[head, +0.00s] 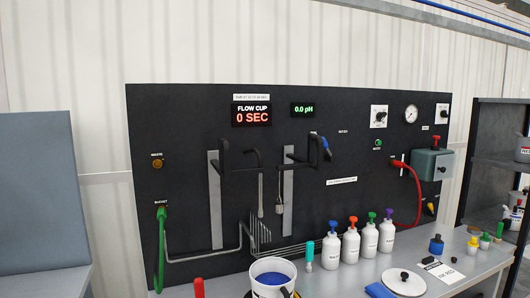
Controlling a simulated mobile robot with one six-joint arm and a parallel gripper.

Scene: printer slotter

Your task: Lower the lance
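Two vertical grey rails are on the black panel (343,108), a left rail (214,205) and a right rail (288,195). Each carries a black bracket, the left bracket (240,167) and the right bracket (307,162), both near the rail's upper part. A thin grey rod (260,198) hangs from the left bracket, and a rod with a wider lower end (279,207) hangs near the right one. I cannot tell which is the lance. A white bucket (264,292) with blue contents stands below, at the bottom edge. My gripper is not in view.
Several white bottles with coloured tops, one a red-topped bottle (351,244), line the bench. A white round lid (403,282) lies at right. A green hose (162,235) and red hose (417,195) run on the panel. A dark shelf (486,157) stands far right.

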